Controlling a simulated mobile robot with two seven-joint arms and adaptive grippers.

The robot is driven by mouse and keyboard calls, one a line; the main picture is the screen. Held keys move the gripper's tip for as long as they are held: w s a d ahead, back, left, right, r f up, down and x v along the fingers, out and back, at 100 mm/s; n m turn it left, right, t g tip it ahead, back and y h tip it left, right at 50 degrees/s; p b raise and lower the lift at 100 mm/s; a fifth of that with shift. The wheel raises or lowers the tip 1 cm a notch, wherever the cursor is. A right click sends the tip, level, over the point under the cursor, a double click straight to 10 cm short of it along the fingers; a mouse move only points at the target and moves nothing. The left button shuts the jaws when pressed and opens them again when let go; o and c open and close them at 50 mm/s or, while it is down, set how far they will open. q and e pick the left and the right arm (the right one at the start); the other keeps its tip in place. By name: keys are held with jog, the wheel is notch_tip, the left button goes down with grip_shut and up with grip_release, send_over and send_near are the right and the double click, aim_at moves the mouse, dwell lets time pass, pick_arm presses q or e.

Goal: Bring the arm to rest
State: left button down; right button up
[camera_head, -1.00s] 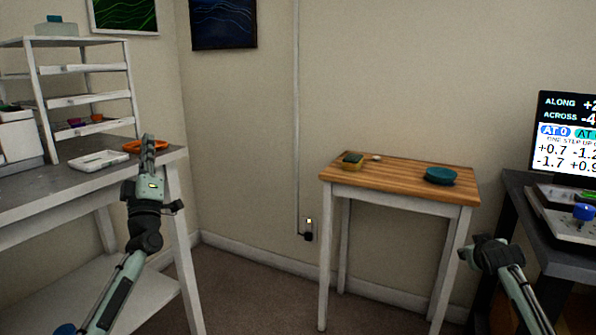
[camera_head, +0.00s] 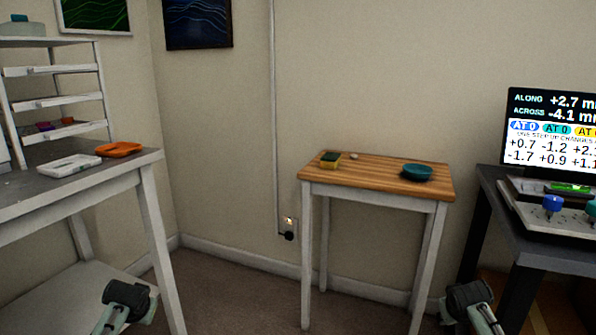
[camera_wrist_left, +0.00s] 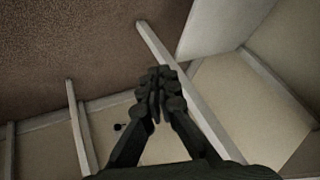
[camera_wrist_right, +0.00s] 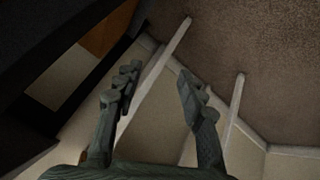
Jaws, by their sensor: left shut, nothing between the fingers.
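My left arm (camera_head: 128,302) shows at the lower left of the head view, low in front of the grey-topped bench; its fingers are out of sight there. In the left wrist view my left gripper (camera_wrist_left: 158,95) is shut with its fingertips together and nothing between them. My right arm (camera_head: 470,302) shows at the lower right of the head view, between the wooden table and the dark desk. In the right wrist view my right gripper (camera_wrist_right: 158,85) is open and empty, with carpet and furniture legs beyond it.
The grey-topped bench (camera_head: 100,180) at left holds a white tray (camera_head: 70,165) and an orange dish (camera_head: 119,149). A dark desk (camera_head: 565,236) with a monitor (camera_head: 552,125) stands at right. Carpet between them is clear.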

pick_arm(q)
jog(key=s+d+f+g+h, duration=0.1)
jog(key=s+d+f, duration=0.2)
jog(key=s, duration=0.8)
jog(key=s+d+f+g, duration=0.1)
jog(key=s+d+f, duration=0.3)
jog(key=s, duration=0.7)
jog(key=s+d+f+g+h, duration=0.1)
jog(key=s+d+f, duration=0.3)
jog(key=s+f, duration=0.3)
jog(key=s, duration=0.5)
jog(key=shift+d+f+m+h, duration=0.2)
jog(key=shift+m+h, duration=0.1)
jog(key=shift+m, duration=0.1)
pick_arm(e)
jog(key=s+a+f+g, duration=0.1)
jog(key=s+a+f, duration=0.2)
jog(key=s, duration=0.8)
jog(key=s+a+f+g+y, duration=0.1)
jog(key=s+a+f, duration=0.3)
jog(key=s, duration=0.7)
jog(key=s+a+f+g+y, duration=0.1)
jog(key=s+a+f, duration=0.3)
jog(key=s+f, duration=0.3)
jog(key=s, duration=0.5)
jog(key=shift+a+f+n, duration=0.15)
jog(key=shift+n, duration=0.25)
